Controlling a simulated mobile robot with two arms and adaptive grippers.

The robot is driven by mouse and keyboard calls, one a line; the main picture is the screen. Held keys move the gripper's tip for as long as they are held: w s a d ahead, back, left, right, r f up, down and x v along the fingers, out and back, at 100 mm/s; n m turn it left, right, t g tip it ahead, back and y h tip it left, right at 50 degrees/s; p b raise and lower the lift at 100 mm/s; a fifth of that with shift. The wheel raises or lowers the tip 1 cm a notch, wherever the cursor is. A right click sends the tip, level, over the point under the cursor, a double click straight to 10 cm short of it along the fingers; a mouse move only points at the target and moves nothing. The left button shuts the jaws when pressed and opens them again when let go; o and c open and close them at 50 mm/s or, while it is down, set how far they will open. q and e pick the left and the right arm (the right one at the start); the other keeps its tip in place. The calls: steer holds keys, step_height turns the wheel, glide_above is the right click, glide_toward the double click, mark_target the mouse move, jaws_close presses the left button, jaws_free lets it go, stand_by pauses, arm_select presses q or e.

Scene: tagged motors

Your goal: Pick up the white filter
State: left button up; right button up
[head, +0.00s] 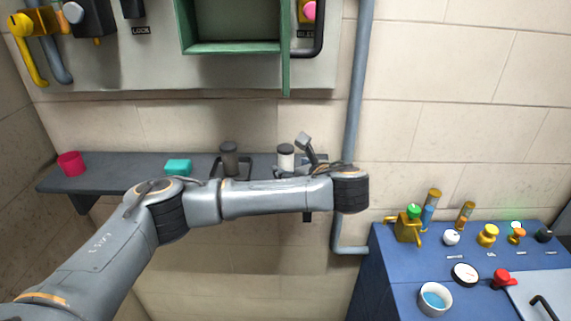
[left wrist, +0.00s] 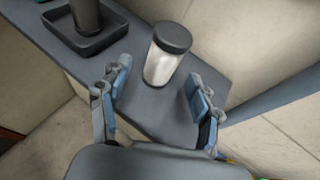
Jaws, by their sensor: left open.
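The white filter is a short white cylinder with a dark grey cap. It stands upright on the grey shelf; in the head view the filter (head: 286,157) is partly hidden behind my left arm. In the left wrist view the filter (left wrist: 161,62) stands just beyond and between my open fingers, with nothing held. My left gripper (left wrist: 158,98) is open and apart from the filter. My right gripper is in neither view.
A dark filter (head: 229,157) stands in a black tray (left wrist: 93,42) left of the white one. A teal block (head: 178,167) and a red cup (head: 71,163) sit farther left on the shelf (head: 110,178). A vertical pipe (head: 357,90) runs at the right. A blue console (head: 400,285) stands lower right.

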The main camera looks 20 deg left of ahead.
mark_target(289, 165)
arm_select(q)
steer(key=p+x, duration=0.1)
steer(key=x, duration=0.1)
steer(key=p+x, duration=0.2)
steer(key=shift+w+r, duration=0.1)
steer(key=shift+r, duration=0.1)
steer(key=shift+w+a+f, duration=0.35)
steer(key=shift+f, duration=0.05)
steer(key=c, duration=1.3)
